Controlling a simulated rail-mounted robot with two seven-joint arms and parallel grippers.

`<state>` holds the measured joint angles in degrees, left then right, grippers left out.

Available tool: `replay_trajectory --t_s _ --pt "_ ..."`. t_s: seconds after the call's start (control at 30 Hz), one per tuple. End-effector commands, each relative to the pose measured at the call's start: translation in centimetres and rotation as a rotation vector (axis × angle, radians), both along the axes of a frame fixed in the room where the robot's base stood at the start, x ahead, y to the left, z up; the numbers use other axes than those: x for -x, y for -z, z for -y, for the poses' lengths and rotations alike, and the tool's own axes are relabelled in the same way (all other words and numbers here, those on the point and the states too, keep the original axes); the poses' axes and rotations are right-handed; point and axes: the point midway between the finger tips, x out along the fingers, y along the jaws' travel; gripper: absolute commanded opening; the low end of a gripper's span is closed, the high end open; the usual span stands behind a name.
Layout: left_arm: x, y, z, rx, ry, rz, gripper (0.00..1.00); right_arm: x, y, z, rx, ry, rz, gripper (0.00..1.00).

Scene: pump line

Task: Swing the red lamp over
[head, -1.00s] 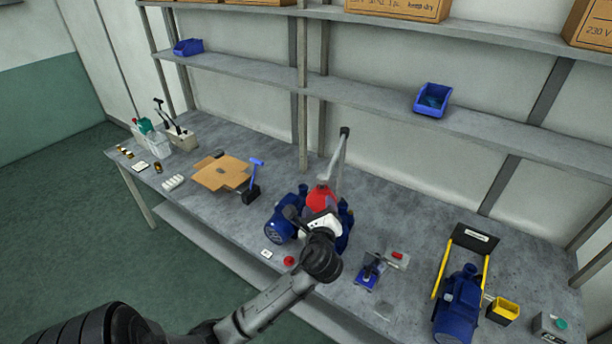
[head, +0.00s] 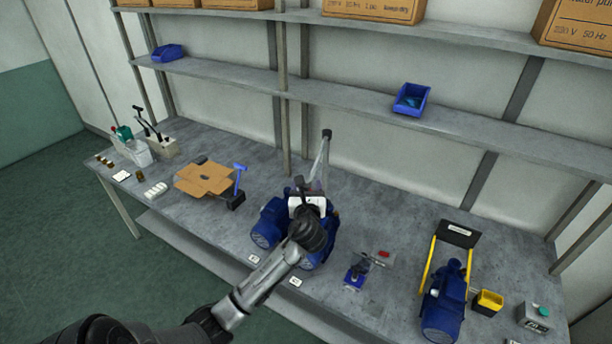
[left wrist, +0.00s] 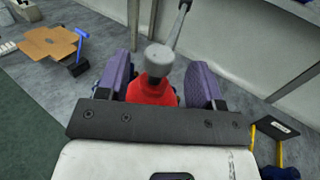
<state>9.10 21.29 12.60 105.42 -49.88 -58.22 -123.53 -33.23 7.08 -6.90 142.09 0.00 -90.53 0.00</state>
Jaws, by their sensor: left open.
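The red lamp head (left wrist: 150,92) with its grey cap shows between the two purple finger pads in the left wrist view. Its thin grey arm (head: 322,160) runs up to a dark joint near the shelf post in the head view, where the head itself is hidden behind my gripper. My left gripper (head: 306,190) is open with a finger on each side of the lamp head, and it also shows in the left wrist view (left wrist: 158,82). A gap shows on the right; contact on the left cannot be told. My right gripper is not in view.
Blue pumps (head: 267,224) stand under my gripper. A shelf (head: 350,104) runs behind.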

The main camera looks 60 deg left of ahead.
Motion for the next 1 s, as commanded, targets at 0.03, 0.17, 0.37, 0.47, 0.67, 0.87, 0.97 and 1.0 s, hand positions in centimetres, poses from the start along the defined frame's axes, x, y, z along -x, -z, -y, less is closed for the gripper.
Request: replay_trajectory --t_s 0.03,0.17,0.37,0.47,0.67,0.87,0.97,1.0 --pt "-0.5 -0.1 -0.8 -0.001 -0.002 -0.001 0.61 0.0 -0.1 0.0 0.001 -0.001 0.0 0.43" --pt "-1.4 -0.1 -2.4 0.001 -0.001 -0.001 0.61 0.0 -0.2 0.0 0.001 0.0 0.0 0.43" --pt "-2.4 -0.1 -4.1 0.0 0.0 0.001 0.61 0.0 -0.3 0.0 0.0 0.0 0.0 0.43" --pt "-2.6 0.0 -4.5 0.0 0.0 0.0 0.61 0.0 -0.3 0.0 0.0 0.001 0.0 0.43" --pt "-2.8 0.0 -4.7 0.001 0.0 0.001 0.61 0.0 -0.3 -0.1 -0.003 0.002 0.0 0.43" --pt "-2.8 0.0 -4.7 0.001 0.0 0.001 0.59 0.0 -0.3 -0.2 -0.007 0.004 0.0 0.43" --pt "-2.8 0.0 -4.7 0.001 0.0 0.001 0.49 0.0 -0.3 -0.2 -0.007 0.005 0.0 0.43" --pt "-2.8 0.0 -4.7 0.001 0.0 0.001 0.45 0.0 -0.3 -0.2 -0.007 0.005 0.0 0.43"
